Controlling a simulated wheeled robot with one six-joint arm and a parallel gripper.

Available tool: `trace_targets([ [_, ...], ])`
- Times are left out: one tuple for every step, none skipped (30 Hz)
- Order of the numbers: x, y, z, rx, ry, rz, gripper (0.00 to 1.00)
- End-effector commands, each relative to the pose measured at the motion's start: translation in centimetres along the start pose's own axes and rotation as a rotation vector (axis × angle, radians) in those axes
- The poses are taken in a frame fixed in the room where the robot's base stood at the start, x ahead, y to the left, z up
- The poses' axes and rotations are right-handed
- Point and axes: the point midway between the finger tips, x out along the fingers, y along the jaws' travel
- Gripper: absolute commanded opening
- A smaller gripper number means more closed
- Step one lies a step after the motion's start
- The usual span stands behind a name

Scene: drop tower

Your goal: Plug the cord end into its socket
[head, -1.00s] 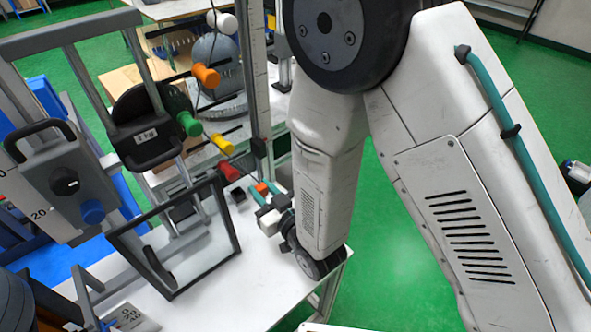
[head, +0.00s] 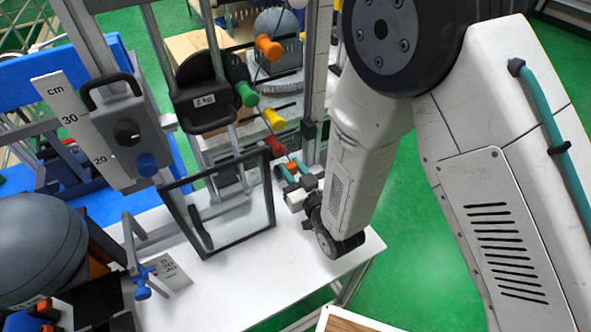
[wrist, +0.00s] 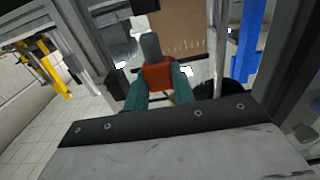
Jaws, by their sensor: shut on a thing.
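An orange-red cord end (wrist: 157,76) with a grey tip sits between the teal fingers of my gripper (wrist: 158,84) in the wrist view. The grey tip points away from the wrist. In the head view my gripper (head: 290,172) is shut on the small orange cord end (head: 291,166), above the back right part of the white table, near the upright post. The red cylinder (head: 277,146) is just behind and left of it, at the lower end of a row of coloured cylinders. I cannot clearly make out the socket.
A dark-framed panel (head: 172,215) stands on the white table (head: 285,267) left of my gripper. A metal post (head: 317,80) rises close behind it. The table's front right is clear.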

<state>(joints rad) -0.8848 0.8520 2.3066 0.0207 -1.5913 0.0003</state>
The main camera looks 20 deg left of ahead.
Motion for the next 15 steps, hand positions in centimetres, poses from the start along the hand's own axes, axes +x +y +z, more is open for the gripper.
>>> trace_targets([
  [0.3,0.0,0.2,0.0,-0.001,0.001,0.0],
  [0.4,0.0,0.3,0.0,0.0,0.001,0.0],
  [0.6,0.0,0.4,0.0,0.0,0.001,0.0],
  [0.8,0.0,0.5,0.0,0.0,0.001,0.0],
  [0.9,0.0,0.6,0.0,0.0,0.001,0.0],
  [1.1,0.0,0.7,0.0,0.0,0.001,0.0],
  [1.3,0.0,0.8,0.0,0.0,0.001,0.0],
  [1.5,0.0,0.8,0.0,0.001,0.001,0.0],
  [1.7,0.0,0.8,0.0,0.0,0.001,0.0],
  [1.9,0.0,0.8,0.0,-0.001,0.001,0.0],
  [2.1,0.0,0.8,0.0,-0.001,0.001,0.0],
  [2.3,0.0,0.8,0.0,0.0,0.001,0.0],
  [2.5,0.0,0.8,0.0,0.0,0.001,0.0],
  [2.7,0.0,0.7,0.0,0.001,0.001,0.0],
  [2.9,0.0,0.7,0.0,0.001,0.001,0.0],
])
